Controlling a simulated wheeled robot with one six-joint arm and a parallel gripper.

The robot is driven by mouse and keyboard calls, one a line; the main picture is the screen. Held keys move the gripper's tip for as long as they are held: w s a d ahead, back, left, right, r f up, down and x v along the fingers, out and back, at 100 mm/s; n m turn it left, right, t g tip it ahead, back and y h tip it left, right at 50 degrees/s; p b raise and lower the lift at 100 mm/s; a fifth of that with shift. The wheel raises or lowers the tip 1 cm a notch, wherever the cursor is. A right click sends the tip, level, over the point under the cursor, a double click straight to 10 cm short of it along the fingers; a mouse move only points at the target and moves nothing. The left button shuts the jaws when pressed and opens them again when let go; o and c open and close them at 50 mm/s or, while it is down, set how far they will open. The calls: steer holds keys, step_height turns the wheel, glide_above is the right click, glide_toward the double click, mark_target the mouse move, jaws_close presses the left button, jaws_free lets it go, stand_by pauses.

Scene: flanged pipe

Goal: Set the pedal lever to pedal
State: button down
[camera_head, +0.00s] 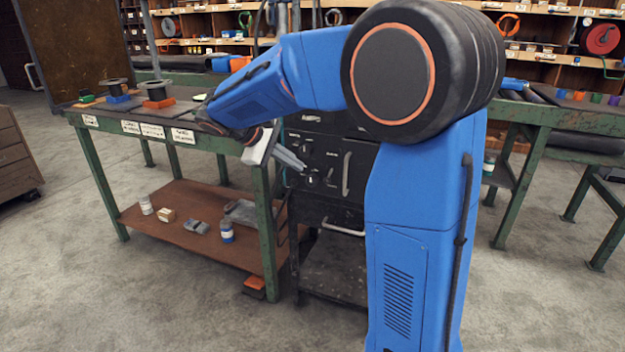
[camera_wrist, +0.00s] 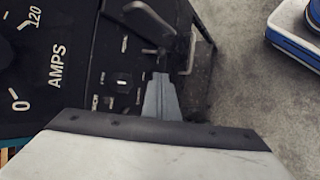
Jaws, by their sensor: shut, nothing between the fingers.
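My gripper (camera_head: 300,165) reaches in front of the black machine's front panel, just left of its small controls. In the wrist view my gripper (camera_wrist: 161,77) is shut, its grey fingers together and empty, pointing at the panel. A small dark switch (camera_wrist: 122,83) with a pale mark sits just left of the fingertips. A grey bar handle (camera_wrist: 150,20) lies beyond them; the same kind of handle (camera_head: 346,175) stands upright on the panel in the head view. The labels by the small controls are too small to read, so I cannot tell which is the pedal lever or its setting.
A large dial plate marked AMPS (camera_wrist: 55,65) fills the left of the wrist view. A green-legged workbench (camera_head: 180,120) stands left of the machine (camera_head: 335,265), with spools on top. Another bench (camera_head: 575,120) stands at the right. The floor in front is clear.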

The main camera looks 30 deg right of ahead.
mark_target(329, 175)
steer(key=x, duration=1)
steer(key=shift+r+g+y, duration=0.35)
steer(key=shift+g+y, duration=0.15)
steer(key=shift+y, duration=0.2)
stand_by(0.6)
steer(key=shift+r+n+g+y, duration=0.6)
steer(key=shift+g+y, duration=0.1)
steer(key=shift+y, duration=0.4)
steer(key=shift+r, duration=0.45)
steer(key=shift+d+r, duration=0.1)
steer(key=shift+r, duration=0.8)
